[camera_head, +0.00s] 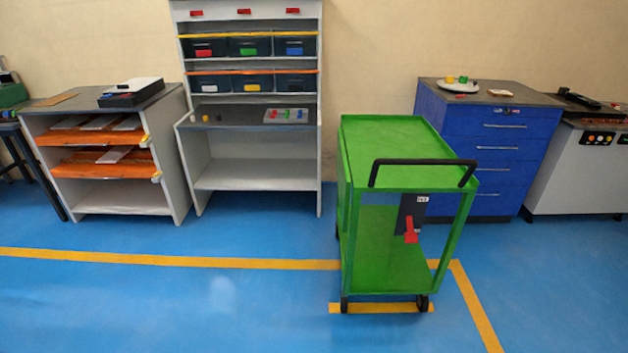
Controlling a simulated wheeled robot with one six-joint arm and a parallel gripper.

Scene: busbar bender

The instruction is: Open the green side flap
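A green cart (382,150) stands on the floor right of the middle, with an open lower shelf (390,262). A black handle (425,161) runs along its near upper edge. A dark plate with a small white label hangs at its near side, with a red lever (411,230) on it. I cannot make out a separate green side flap on the cart. A green part of a machine (12,95) is cut off at the far left edge, and I cannot tell whether it has a flap. My gripper is not in view.
Along the back wall stand a grey rack with orange shelves (90,138), a white shelf unit with bins (250,172), a blue drawer cabinet (490,150) and a white machine (585,170). The blue floor in front is clear, with yellow lines (170,260).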

